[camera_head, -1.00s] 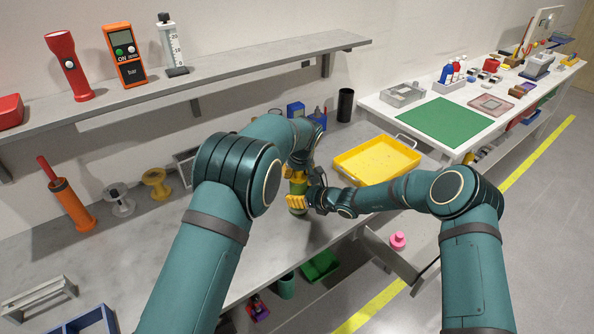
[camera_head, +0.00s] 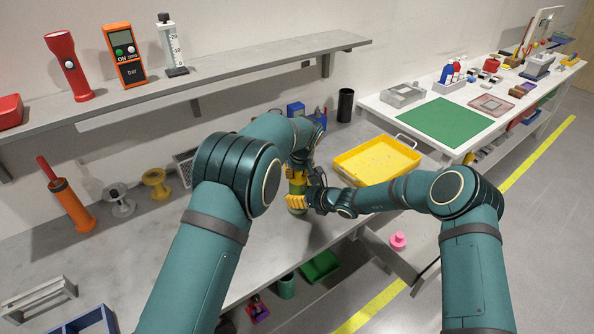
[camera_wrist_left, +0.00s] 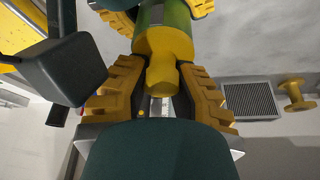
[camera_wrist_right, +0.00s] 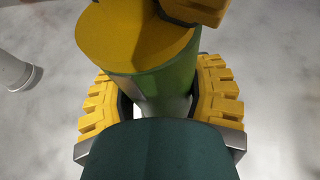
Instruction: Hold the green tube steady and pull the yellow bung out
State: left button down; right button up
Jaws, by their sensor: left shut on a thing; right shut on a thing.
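The green tube (camera_head: 297,209) stands upright on the bench in the head view, largely covered by my grippers. My right gripper (camera_head: 300,201) is shut around its side; in the right wrist view the tube (camera_wrist_right: 168,85) sits between the two yellow fingers. The yellow bung (camera_wrist_left: 165,45) has a wide head and a narrower knob. Its head (camera_wrist_right: 135,38) covers the tube's top, with no clear gap. My left gripper (camera_wrist_left: 160,88) is shut on the knob from above; one of its fingertips also shows in the right wrist view. The bung's lower part is hidden.
A yellow tray (camera_head: 376,160) stands right of the tube, behind my right forearm. Two spools (camera_head: 157,184) and an orange pump-like tool (camera_head: 72,205) are at the left. A black cylinder (camera_head: 345,105) stands behind. A shelf (camera_head: 230,73) overhangs the back.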

pick_arm(q)
jog(key=shift+w+r, duration=0.15)
jog(key=shift+r, duration=3.4)
pick_arm(e)
jog(key=o, duration=1.4)
jog(key=shift+s+d, duration=0.1)
jog(key=shift+d, duration=0.05)
jog(key=v, duration=1.1)
jog(key=shift+s+d+r, duration=0.25)
